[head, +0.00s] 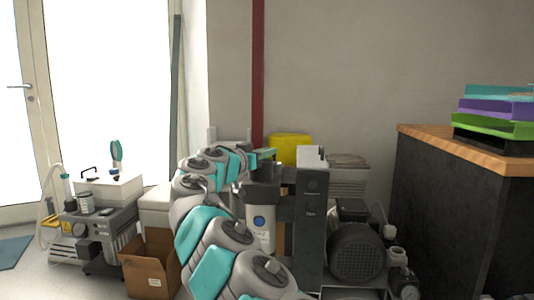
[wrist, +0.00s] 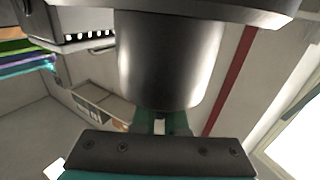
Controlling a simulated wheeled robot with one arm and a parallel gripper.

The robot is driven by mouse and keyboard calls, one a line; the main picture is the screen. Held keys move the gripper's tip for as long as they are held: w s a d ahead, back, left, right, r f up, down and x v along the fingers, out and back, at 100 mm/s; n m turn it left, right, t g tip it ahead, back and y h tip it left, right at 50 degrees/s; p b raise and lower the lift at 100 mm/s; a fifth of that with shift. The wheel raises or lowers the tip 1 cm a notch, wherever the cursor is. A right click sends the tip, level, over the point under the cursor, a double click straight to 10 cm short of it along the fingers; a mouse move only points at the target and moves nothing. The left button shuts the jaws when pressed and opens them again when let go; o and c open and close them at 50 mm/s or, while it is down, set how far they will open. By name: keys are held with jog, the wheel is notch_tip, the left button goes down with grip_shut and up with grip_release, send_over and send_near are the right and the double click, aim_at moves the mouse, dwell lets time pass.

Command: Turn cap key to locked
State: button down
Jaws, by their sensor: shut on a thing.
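A dark canister (head: 263,187) with a lighter lower body and a round blue mark stands on the compressor unit at the centre of the head view. In the wrist view a dark cylinder (wrist: 170,60) fills the upper middle. My gripper (head: 264,154), with teal fingers, is at the top of the canister and is shut on the cap key. The teal finger parts (wrist: 157,123) show just below the cylinder's rounded end in the wrist view. The key itself is hidden by the fingers, so I cannot tell its angle.
A dark upright panel (head: 311,225) and a motor (head: 356,250) stand right of the canister. A yellow object (head: 290,148) is behind. A wood-topped counter (head: 440,141) with coloured trays is at right. A cardboard box (head: 148,268) and another machine (head: 100,232) are at left.

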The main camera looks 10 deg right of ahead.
jog(key=c, duration=0.9)
grip_release()
jog(key=shift+c, duration=0.2)
jog(key=shift+a, duration=0.1)
jog(key=v, duration=0.7)
jog(key=shift+s+a, duration=0.25)
